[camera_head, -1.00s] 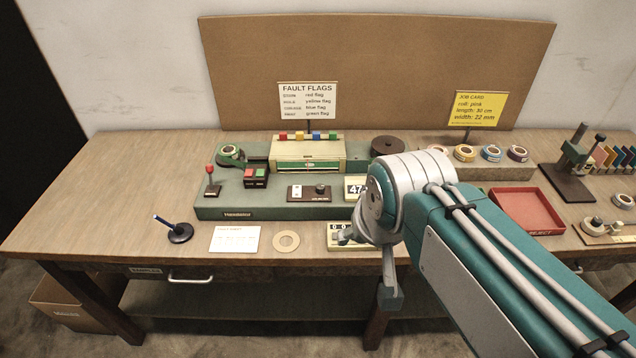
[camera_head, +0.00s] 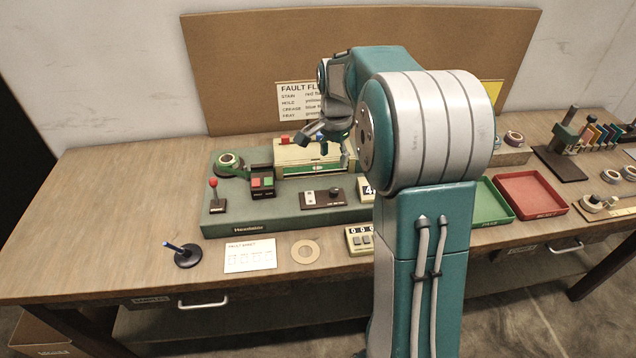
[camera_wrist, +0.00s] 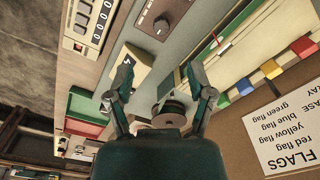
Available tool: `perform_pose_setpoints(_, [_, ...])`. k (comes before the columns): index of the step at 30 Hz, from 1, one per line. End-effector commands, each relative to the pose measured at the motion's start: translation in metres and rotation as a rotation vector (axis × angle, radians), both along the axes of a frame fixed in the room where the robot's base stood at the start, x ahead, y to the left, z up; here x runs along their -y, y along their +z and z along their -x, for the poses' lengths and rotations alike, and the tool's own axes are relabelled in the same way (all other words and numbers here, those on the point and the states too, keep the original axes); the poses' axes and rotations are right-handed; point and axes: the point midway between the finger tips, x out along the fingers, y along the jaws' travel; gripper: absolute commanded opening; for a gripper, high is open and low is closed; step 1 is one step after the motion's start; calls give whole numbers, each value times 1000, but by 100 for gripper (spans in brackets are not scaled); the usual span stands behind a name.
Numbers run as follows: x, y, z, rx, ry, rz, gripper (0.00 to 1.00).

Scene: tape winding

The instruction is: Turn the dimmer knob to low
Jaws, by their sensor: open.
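The dimmer knob (camera_head: 335,191) is a small dark knob on a dark plate. The plate sits on the green-grey machine base (camera_head: 225,229), beside a white switch panel. In the wrist view the knob (camera_wrist: 162,25) shows at the top, beyond my fingertips and apart from them. Its exact setting is too small to read. My gripper (camera_head: 328,146) is above and behind the knob, near the cream box. Its two fingers are spread and empty, which also shows in the wrist view (camera_wrist: 160,66).
A red-topped lever (camera_head: 214,190) and red and green buttons (camera_head: 262,182) stand left of the knob. The cream box (camera_head: 305,155) is behind it. A counter (camera_head: 358,240) sits in front. My arm hides the right of the machine. Green and red trays (camera_head: 530,193) lie farther right.

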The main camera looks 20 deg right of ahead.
Motion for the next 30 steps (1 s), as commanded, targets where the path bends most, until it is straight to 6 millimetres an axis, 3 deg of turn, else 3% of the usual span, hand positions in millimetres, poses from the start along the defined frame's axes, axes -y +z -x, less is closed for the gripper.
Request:
perform_pose_setpoints(8, [12, -22, -5, -17, -42, -10, 69])
perform_pose_setpoints(21, [5, -98, -5, -17, -39, -4, 69])
perform_pose_setpoints(30, [8, -116, -5, -13, -38, -5, 69])
